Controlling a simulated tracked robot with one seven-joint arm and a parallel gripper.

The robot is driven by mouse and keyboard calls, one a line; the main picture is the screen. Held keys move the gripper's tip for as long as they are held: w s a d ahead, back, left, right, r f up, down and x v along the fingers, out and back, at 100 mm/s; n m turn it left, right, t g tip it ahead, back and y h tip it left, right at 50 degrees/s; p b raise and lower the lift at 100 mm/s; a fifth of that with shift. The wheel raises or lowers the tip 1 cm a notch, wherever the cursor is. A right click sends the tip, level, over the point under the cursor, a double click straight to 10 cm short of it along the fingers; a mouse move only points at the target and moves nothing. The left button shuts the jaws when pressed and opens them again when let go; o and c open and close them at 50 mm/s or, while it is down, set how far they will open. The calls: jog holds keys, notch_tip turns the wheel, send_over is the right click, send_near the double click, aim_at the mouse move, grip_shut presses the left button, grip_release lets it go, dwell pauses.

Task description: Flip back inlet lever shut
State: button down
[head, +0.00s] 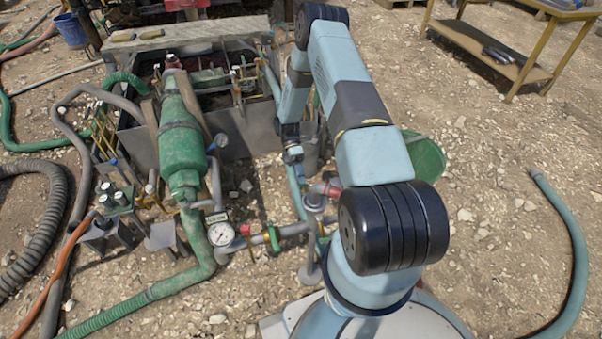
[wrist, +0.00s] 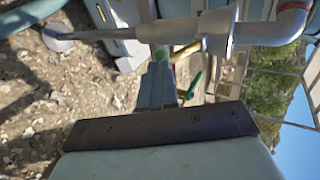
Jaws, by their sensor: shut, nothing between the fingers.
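My gripper (wrist: 160,62) shows in the wrist view with its fingers together and nothing held. Its tips are close to a grey pipe (wrist: 175,32) that runs across the picture; I cannot tell whether they touch it. A thin green lever (wrist: 194,84) shows just right of the fingers, partly hidden behind the gripper. I cannot tell whether it is the inlet lever or how it is set. In the head view my arm reaches over to the pipework, and the fingertips are hard to make out beside the grey pipe joint (head: 315,200).
A green cylinder (head: 182,150) and a pressure gauge (head: 221,234) stand left of my arm. A green bucket (head: 428,160) is behind my arm. A tank with a plank (head: 190,33) is at the back.

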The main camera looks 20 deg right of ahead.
jog(key=shift+f+g, duration=0.4)
jog(key=shift+g, duration=0.1)
jog(key=shift+r, duration=0.15)
jog(key=shift+s+r, duration=0.1)
jog(key=shift+r, duration=0.55)
jog(key=v, duration=1.4)
